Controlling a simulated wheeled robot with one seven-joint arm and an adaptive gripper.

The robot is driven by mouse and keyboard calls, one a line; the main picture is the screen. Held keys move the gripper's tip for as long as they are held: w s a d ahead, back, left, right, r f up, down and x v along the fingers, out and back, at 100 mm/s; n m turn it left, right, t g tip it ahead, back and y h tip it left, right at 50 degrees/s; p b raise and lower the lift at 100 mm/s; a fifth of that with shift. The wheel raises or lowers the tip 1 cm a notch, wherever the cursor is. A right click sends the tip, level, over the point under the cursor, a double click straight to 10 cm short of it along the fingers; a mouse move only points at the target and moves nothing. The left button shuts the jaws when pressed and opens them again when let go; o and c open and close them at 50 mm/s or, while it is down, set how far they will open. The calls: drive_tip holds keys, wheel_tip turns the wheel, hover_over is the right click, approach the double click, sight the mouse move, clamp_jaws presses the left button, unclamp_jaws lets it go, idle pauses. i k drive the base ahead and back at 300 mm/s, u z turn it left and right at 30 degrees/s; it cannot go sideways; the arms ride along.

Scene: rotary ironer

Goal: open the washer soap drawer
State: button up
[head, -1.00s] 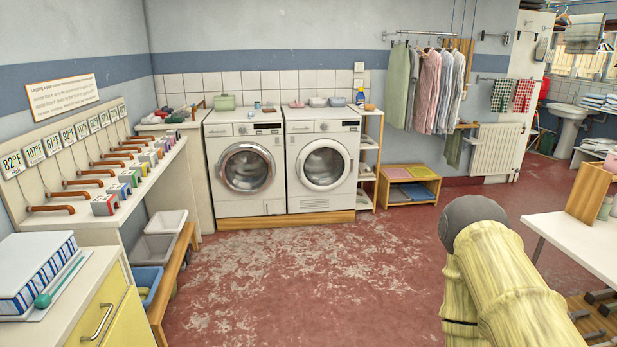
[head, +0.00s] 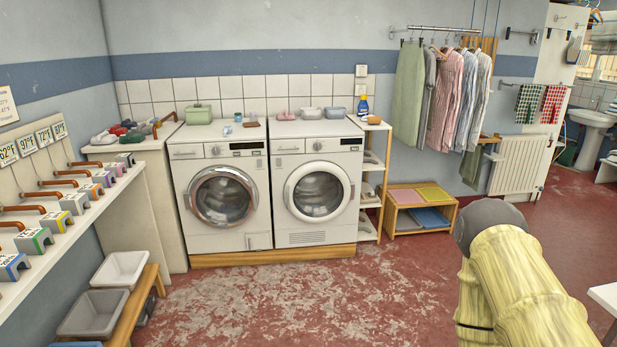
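Two white front-loading machines stand side by side against the tiled wall on a wooden plinth. The left machine (head: 222,195) has a chrome-ringed round door, a dial and a dark display. The right machine (head: 316,185) has a white-ringed door. Each has a flat panel at the upper left of its front that looks like a soap drawer: the left panel (head: 186,153) and the right panel (head: 289,146) both look shut. Which machine is the washer I cannot tell for certain. My arm shows at the lower right, well apart from the machines; my gripper is not in view.
A wooden bench (head: 139,308) with grey and white tubs stands at the lower left, below a shelf of small coloured blocks. A narrow shelf unit (head: 372,185) and a low wooden rack (head: 420,208) stand right of the machines. The worn red floor (head: 270,300) in front is clear.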

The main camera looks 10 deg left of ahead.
sight(188, 150)
drive_tip(key=u, duration=0.2)
drive_tip(key=i, duration=1.65)
drive_tip(key=u, duration=1.2)
drive_tip(key=i, duration=1.8)
drive_tip(key=u, duration=0.75)
